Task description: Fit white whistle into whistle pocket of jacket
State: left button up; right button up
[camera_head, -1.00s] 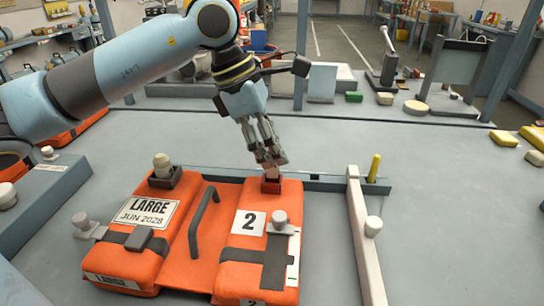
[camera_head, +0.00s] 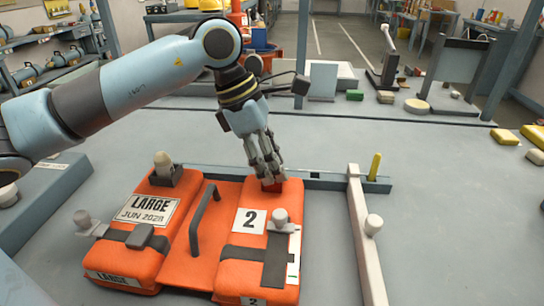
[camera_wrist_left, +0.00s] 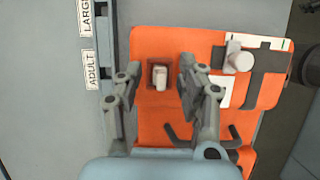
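The orange jacket (camera_head: 190,268) lies on the grey table with two padded panels and a handle between them. The whistle pocket (camera_head: 272,187) is a small dark red square holder at the far end of the right panel, marked 2. In the left wrist view, a small pale block that looks like the white whistle (camera_wrist_left: 160,83) sits inside the pocket (camera_wrist_left: 152,86). My left gripper (camera_head: 268,177) is right over the pocket and hides the whistle in the head view. In the wrist view its fingers (camera_wrist_left: 157,68) are apart on either side of the pocket. My right gripper is out of view.
A pale knob (camera_head: 280,220) stands on the right panel and a pale piece (camera_head: 163,161) sits in a holder on the left panel. A pale bar (camera_head: 362,235) and a yellow peg (camera_head: 374,167) lie right of the jacket.

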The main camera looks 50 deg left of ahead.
pick_arm(q)
jog(key=shift+a+r, duration=0.1)
jog(key=shift+r, duration=0.25)
jog(key=p+v, duration=0.4)
jog(key=v, duration=0.7)
jog(key=shift+r, duration=0.25)
jog(key=shift+s, duration=0.1)
